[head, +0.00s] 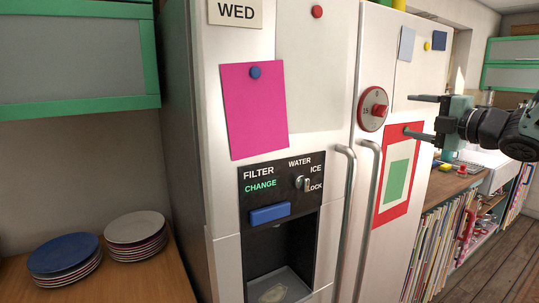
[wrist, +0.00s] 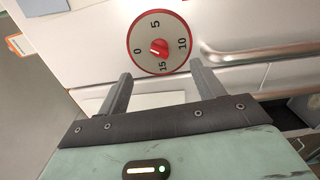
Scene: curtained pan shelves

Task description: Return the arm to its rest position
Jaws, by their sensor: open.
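My gripper (head: 415,116) is at the right of the head view, in front of the fridge's right door, its two fingers pointing left. The fingers are apart with nothing between them. In the wrist view my gripper (wrist: 158,85) faces a round red-rimmed timer dial (wrist: 158,43), which lies just beyond the fingertips and apart from them. The dial (head: 374,109) also shows on the fridge door in the head view, left of the fingers. Its red knob has a white pointer mark.
The white fridge (head: 216,150) has two vertical handles (head: 372,215) and a dispenser (head: 278,225). Stacked plates (head: 65,258) stand on the left counter. A green-framed cabinet (head: 75,55) hangs above.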

